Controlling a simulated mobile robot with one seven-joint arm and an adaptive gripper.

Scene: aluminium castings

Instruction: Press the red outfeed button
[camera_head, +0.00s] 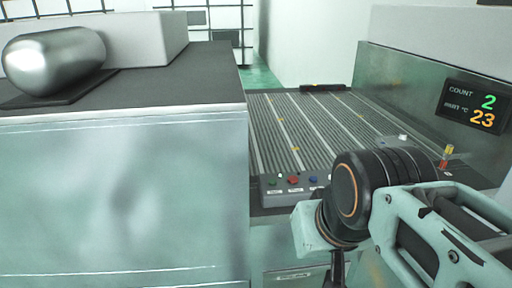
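A red button (293,180) sits on a grey control panel (281,200) at the near end of the ribbed conveyor. A green button (272,183) is to its left and a blue button (313,179) to its right. Small white labels below them are too small to read. My arm reaches in from the right, and its black wrist joint is just right of the panel. The dark end of my gripper (338,268) shows at the bottom edge, lower and to the right of the red button and apart from it in the picture. Its fingertips are cut off or hidden.
A ribbed conveyor (318,128) runs away behind the panel. A large cabinet (120,205) on the left carries a shiny metal cylinder (53,62) on a dark pad. A small red-and-yellow beacon (447,155) stands at right.

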